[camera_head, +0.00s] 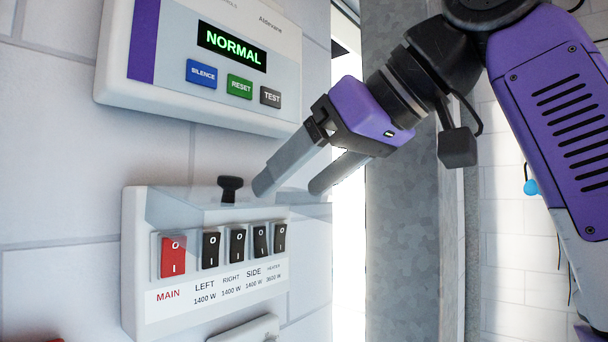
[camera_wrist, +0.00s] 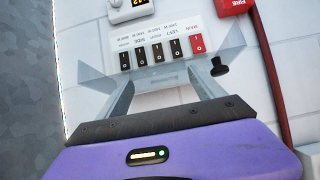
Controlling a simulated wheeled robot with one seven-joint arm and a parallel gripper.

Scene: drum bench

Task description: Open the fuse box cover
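The fuse box (camera_head: 133,265) is a white wall box with one red and several black rocker switches. Its clear cover (camera_head: 185,207) juts outward from the upper part of the box, above the switches, and appears swung up. Its faint edges make the exact angle hard to tell. A black knob (camera_head: 230,189) stands upward on the cover and also shows in the wrist view (camera_wrist: 219,66). My gripper (camera_head: 293,190) is open and empty, right of the knob. Its fingertips overlap the cover in the picture; I cannot tell whether they touch it.
A white control panel (camera_head: 120,78) reading NORMAL hangs just above the fuse box. Another white device (camera_head: 245,330) is below it. The wrist view shows a red FIRE box (camera_wrist: 233,6) and a red pipe (camera_wrist: 272,80). A grey column (camera_head: 400,220) stands to the right.

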